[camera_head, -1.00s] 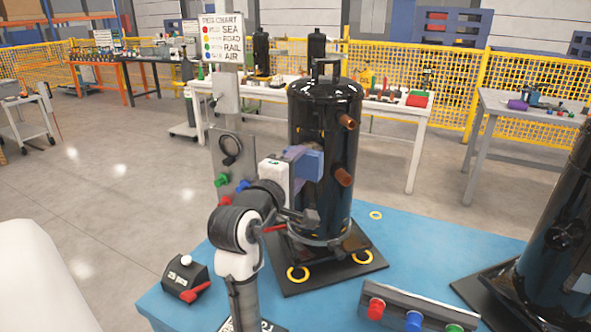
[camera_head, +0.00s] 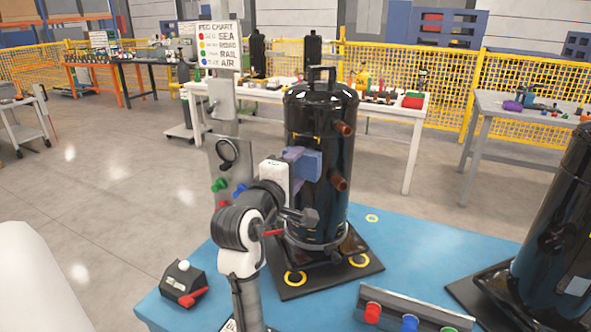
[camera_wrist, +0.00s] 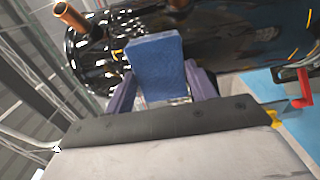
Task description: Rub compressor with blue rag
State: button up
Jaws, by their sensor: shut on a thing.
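The black compressor (camera_head: 322,195) stands upright on a dark base plate on the blue pallet (camera_head: 400,237), with two copper stubs on its right side. My gripper (camera_head: 297,160) is at the compressor's left front side, at about mid to upper height. It is shut on the blue rag (camera_head: 308,165), a folded block shape. In the wrist view the rag (camera_wrist: 157,65) sits between my gripper's two purple fingers (camera_wrist: 160,92), in front of the compressor's glossy body (camera_wrist: 230,35). The rag appears to be against the body; exact contact is hidden.
A second black compressor (camera_head: 557,235) stands at the right. A panel with coloured knobs (camera_head: 415,312) is at the pallet's front. A black box with a red lever (camera_head: 184,283) is at the left corner. A post with a gauge and knobs (camera_head: 230,165) stands behind my arm.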

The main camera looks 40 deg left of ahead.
jog(key=shift+r+p, duration=1.6)
jog(key=shift+r, duration=0.15)
jog(key=shift+w+p, duration=0.1)
jog(key=shift+p, duration=0.25)
jog(key=shift+w+f+b, duration=0.15)
jog(key=shift+f+b, duration=0.75)
jog(key=shift+f, duration=1.25)
jog(key=p+v, duration=0.1)
jog(key=v, duration=0.5)
jog(key=shift+p, duration=0.35)
